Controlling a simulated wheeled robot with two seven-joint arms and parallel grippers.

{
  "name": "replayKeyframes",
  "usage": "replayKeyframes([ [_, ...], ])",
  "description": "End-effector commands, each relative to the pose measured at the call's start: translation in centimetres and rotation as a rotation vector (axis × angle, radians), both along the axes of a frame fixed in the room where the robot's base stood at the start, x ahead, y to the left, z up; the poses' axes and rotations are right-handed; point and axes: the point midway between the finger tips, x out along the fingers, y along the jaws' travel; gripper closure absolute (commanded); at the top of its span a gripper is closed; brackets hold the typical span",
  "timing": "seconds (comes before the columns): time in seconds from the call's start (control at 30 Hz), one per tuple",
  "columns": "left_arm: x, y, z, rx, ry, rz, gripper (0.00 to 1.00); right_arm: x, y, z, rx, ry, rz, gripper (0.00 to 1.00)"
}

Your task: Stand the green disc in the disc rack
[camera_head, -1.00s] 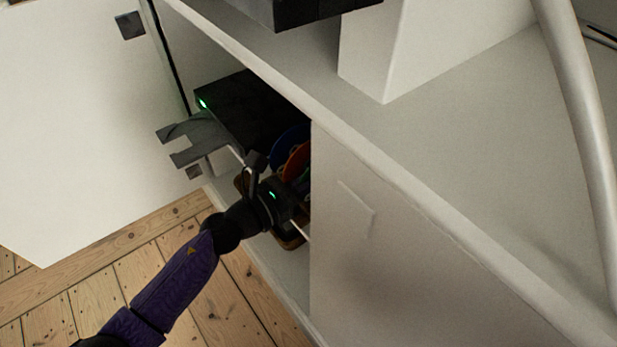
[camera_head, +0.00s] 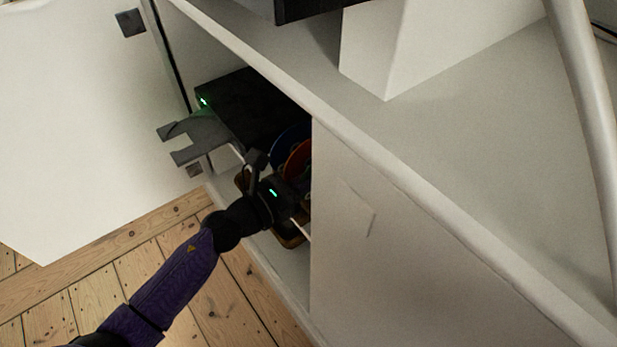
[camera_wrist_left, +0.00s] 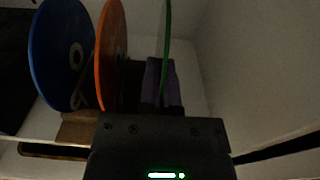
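The green disc (camera_wrist_left: 167,45) stands upright, nearly edge-on, between the purple-padded fingers of my left gripper (camera_wrist_left: 165,85) in the left wrist view. The fingers are closed on its lower part. In the head view my left gripper (camera_head: 292,192) reaches into the cabinet, and the green disc is mostly hidden. The wooden disc rack (camera_wrist_left: 78,128) is left of the gripper in the wrist view. A blue disc (camera_wrist_left: 50,50) and an orange disc (camera_wrist_left: 111,45) stand upright there. Whether the green disc's lower edge touches the rack is hidden. My right gripper is out of view.
A black player (camera_head: 250,105) with its grey tray (camera_head: 195,135) slid out is beside the discs. The white cabinet's top edge (camera_head: 330,125) overhangs the opening, and a closed panel (camera_head: 400,250) bounds it on the right. An open white door (camera_head: 70,120) is at left.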

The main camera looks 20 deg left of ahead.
Motion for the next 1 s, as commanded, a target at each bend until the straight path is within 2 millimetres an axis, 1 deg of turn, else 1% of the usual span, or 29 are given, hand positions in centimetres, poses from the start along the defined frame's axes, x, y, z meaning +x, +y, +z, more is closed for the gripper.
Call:
replayKeyframes([
  [0.2, 0.0, 0.0, 0.0, 0.000, 0.000, 0.000, 1.00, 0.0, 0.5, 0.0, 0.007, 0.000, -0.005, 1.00],
  [0.23, 0.0, 0.0, 0.0, 0.000, 0.000, 0.000, 0.91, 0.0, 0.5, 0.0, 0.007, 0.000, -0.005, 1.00],
  [0.27, 0.0, 0.0, 0.0, 0.000, 0.000, 0.001, 0.84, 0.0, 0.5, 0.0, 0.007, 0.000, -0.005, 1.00],
  [0.3, 0.0, 0.0, 0.0, 0.000, 0.000, 0.001, 0.76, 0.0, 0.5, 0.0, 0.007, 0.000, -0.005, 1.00],
  [0.4, 0.0, 0.0, 0.0, 0.000, 0.000, 0.001, 0.56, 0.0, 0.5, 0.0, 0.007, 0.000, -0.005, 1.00],
  [0.63, 0.0, 0.1, 0.0, 0.000, 0.000, 0.001, 0.56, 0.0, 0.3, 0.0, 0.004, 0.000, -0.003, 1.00],
  [0.73, -0.7, 0.5, 0.1, 0.000, 0.001, 0.002, 0.56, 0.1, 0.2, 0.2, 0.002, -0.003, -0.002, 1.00],
  [1.0, -5.6, 3.7, 0.4, 0.000, 0.002, 0.002, 0.56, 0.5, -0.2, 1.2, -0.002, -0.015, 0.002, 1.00],
])
